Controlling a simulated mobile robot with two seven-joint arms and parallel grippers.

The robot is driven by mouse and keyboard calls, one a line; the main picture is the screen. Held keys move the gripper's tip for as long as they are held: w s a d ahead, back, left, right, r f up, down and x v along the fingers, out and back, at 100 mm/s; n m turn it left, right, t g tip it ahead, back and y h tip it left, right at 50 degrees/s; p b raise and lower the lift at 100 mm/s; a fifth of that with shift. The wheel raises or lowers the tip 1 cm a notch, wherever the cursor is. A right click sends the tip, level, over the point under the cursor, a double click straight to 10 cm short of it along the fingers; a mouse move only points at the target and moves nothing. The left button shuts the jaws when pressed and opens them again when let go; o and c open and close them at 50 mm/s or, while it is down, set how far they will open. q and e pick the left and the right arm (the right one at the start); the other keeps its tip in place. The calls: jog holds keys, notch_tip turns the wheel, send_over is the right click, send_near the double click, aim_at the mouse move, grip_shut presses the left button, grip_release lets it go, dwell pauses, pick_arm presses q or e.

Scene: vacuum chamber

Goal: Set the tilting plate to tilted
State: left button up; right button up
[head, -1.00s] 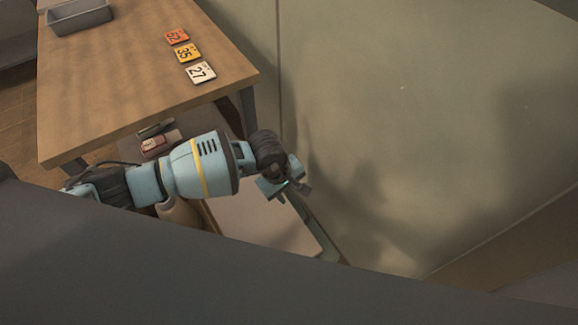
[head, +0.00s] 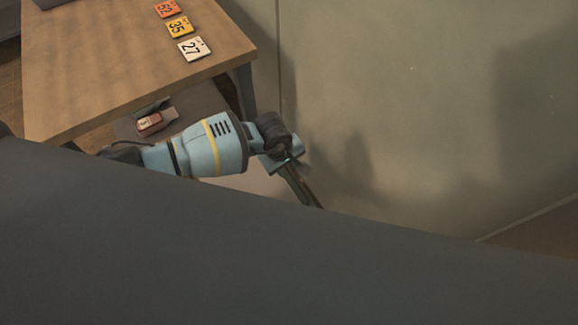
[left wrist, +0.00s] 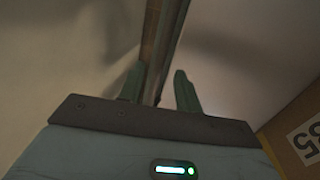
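The tilting plate looks to be the pale, flat panel (head: 248,183) below my left arm in the head view, with a dark greenish edge strip (head: 303,190) along its wall side. My dark body covers its lower part, so its angle is hard to judge. My left gripper (head: 290,164) is at the upper end of that strip. In the left wrist view, the gripper's two green fingers (left wrist: 158,88) stand apart with the strip (left wrist: 162,40) running between them. A gap shows beside the right finger; whether the left finger touches is unclear. My right gripper is out of view.
A wooden table (head: 110,70) stands at upper left with numbered tiles: orange 52 (head: 167,9), yellow 35 (head: 179,27) and white 27 (head: 194,49). A small red object (head: 150,123) lies below its edge. A plain wall (head: 400,110) rises close on the right.

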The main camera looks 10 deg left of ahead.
pick_arm(q)
jog(key=shift+w+d+f, duration=0.15)
jog(key=shift+f, duration=0.7)
jog(key=shift+c, duration=0.3)
grip_shut()
